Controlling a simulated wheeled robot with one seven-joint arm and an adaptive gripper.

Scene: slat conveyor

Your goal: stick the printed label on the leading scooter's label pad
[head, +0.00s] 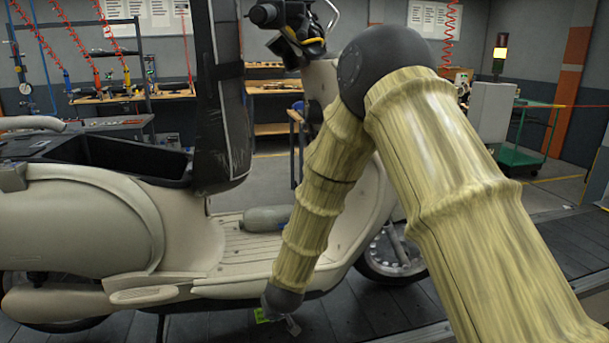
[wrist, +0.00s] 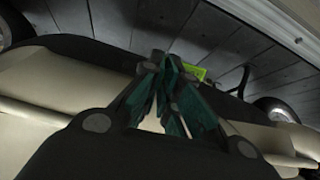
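The leading scooter is cream coloured (head: 95,235) and stands side-on across the head view. Its body also fills the lower part of the wrist view (wrist: 28,85). My gripper (head: 293,325) hangs low beside the scooter's footboard. Its fingers (wrist: 163,68) draw together at the tips in the wrist view. A small yellow-green printed label (head: 262,315) sticks out beside the fingertips and shows in the wrist view too (wrist: 197,72). It appears pinched there, though a finger hides part of it. I cannot make out the label pad in either view.
Dark conveyor slats (head: 355,310) run under the scooter, with a pale rail (wrist: 275,25) along one edge. The kickstand (wrist: 241,80) hangs below the body. A grey cylinder (head: 265,218) lies on the footboard. A green cart (head: 520,160) and workbenches stand behind.

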